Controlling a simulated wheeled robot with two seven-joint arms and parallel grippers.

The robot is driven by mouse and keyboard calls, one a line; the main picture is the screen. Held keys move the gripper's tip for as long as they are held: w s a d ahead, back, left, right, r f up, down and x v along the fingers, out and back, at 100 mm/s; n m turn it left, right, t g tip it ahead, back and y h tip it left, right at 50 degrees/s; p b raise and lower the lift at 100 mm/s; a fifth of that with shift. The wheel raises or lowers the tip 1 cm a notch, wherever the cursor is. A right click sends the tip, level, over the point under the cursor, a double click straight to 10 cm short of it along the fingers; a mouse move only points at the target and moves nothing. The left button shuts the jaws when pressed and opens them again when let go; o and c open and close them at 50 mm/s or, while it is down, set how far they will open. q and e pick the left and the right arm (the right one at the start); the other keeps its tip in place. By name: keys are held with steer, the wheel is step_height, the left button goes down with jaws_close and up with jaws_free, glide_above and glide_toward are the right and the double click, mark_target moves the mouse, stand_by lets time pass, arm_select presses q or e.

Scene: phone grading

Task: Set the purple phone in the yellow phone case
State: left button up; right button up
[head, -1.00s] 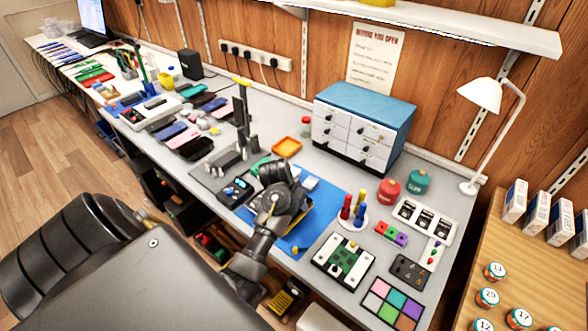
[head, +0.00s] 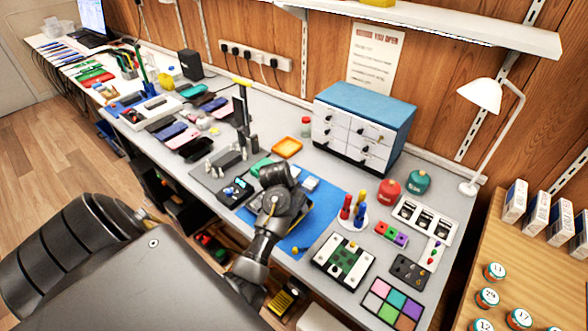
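My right gripper's wrist (head: 275,205) is over the blue mat (head: 322,200) at the front of the bench. Its fingers are hidden behind the wrist, so I cannot tell whether they are open or hold anything. A yellow edge (head: 299,226) with a dark inside shows under the wrist, on the mat; it may be the yellow phone case, but most of it is covered. A bluish-purple phone (head: 171,131) lies flat in the group of phones left of the mat. I cannot be sure that it is the purple one. My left gripper is out of view.
A grey stand with a tall dark post (head: 240,115) is left of the mat. An orange tray (head: 287,148) lies behind it. A drawer cabinet (head: 362,125) stands at the back. Screwdrivers in a round holder (head: 353,217) and a green circuit board (head: 343,261) are on the right.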

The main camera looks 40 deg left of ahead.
arm_select(q)
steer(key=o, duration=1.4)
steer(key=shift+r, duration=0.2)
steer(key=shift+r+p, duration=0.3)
steer(key=shift+p, duration=0.25)
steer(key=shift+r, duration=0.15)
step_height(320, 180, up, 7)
steer(key=p, duration=0.8)
stand_by(0.6)
